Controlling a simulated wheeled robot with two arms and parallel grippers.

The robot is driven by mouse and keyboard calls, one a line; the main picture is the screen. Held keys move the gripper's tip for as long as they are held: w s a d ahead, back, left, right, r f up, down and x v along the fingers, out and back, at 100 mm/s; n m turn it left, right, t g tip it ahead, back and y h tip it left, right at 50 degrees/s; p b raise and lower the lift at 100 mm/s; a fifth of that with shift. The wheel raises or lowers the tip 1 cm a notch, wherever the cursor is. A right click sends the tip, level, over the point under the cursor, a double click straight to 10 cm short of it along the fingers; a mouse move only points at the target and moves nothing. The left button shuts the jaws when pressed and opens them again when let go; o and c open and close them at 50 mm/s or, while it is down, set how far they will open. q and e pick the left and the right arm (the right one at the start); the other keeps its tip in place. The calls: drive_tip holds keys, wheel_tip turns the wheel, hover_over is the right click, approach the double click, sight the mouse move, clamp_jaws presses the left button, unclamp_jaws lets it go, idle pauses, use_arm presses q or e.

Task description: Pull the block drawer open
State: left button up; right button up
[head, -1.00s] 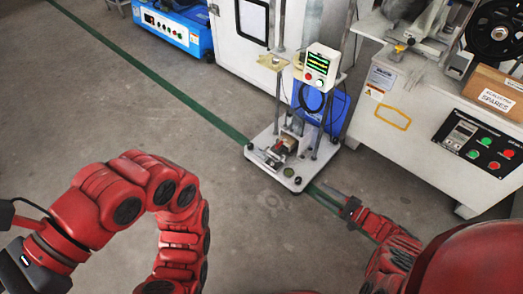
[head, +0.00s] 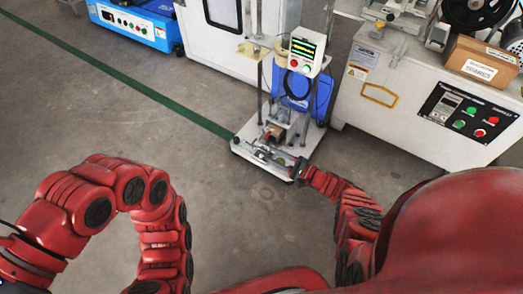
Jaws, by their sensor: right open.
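The drop-test rig has a white base plate (head: 243,145) on the floor. A small brownish block (head: 274,132) sits in the dark fixture low between its posts. I cannot make out a separate drawer front or handle at this size. My right gripper (head: 266,156) reaches in from the right over the front of the base plate. It is open, with its fingers pointing left, just in front of the block fixture. I cannot tell whether the fingers touch anything. My left arm is bent at the left, and its gripper is out of frame.
A control box (head: 306,50) is mounted high on the rig. A blue bin (head: 320,92) stands behind it. A white machine cabinet (head: 400,115) is at the right, with a cardboard box (head: 482,62) on top. Open floor lies to the left.

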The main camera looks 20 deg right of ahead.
sight(262, 150)
drive_tip(key=shift+b+x, duration=0.6)
drive_tip(key=shift+x, duration=2.2)
clamp_jaws()
drive_tip(key=shift+s+f, duration=0.1)
drive_tip(key=shift+f, duration=0.05)
